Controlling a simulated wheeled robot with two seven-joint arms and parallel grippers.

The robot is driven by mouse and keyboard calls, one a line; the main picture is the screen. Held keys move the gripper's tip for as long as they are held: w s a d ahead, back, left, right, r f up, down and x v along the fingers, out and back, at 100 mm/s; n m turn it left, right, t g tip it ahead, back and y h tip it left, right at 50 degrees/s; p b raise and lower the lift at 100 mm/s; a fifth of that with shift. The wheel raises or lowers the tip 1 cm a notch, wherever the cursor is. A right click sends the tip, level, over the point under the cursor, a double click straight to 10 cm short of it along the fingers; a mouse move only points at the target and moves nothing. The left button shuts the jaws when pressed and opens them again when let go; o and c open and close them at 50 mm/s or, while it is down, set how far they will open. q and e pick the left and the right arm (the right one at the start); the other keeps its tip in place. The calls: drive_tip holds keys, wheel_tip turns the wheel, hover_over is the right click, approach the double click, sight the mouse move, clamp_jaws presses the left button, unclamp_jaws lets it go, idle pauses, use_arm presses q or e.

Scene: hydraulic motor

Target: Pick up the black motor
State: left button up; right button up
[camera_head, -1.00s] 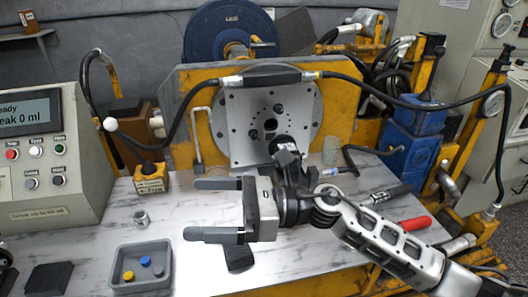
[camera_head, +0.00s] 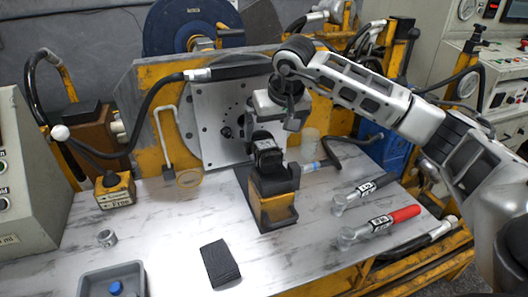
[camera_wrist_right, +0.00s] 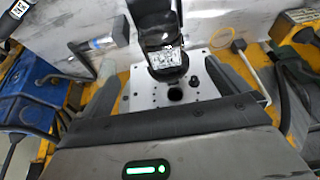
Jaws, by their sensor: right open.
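The black motor (camera_head: 268,155) sits upright on a yellow and black stand (camera_head: 270,205), in front of the light metal mounting plate. In the right wrist view, the black motor with a pale label (camera_wrist_right: 165,58) shows near the top centre. My right gripper (camera_head: 275,112) is just above and behind the motor in the head view; its fingers are partly hidden there. In the right wrist view, the open fingers of my right gripper (camera_wrist_right: 162,78) are spread left and right of the motor's lower end. I cannot tell whether they touch it. My left gripper is out of view.
The drilled plate (camera_head: 212,130) stands behind the motor. A black hose (camera_head: 150,105) runs to its left. A black block (camera_head: 220,262), a grey tray (camera_head: 112,282), a yellow ring (camera_head: 190,178) and a red-handled tool (camera_head: 385,220) lie on the table. The front middle is mostly clear.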

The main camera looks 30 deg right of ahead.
sight(265, 143)
drive_tip(key=x, duration=0.4)
drive_tip(key=shift+a, duration=0.1)
drive_tip(key=shift+w+p+x, duration=0.15)
drive_tip(key=shift+x, duration=1.2)
drive_tip(key=shift+w+p+x, duration=0.15)
drive_tip(key=shift+x, duration=1.2)
drive_tip(key=shift+a+r, duration=0.15)
drive_tip(key=shift+a, duration=0.05)
drive_tip(key=c, duration=1.5)
drive_tip(key=shift+w+r, duration=0.15)
drive_tip(key=shift+r, duration=0.05)
drive_tip(key=shift+c, duration=1)
drive_tip(key=shift+r, duration=0.15)
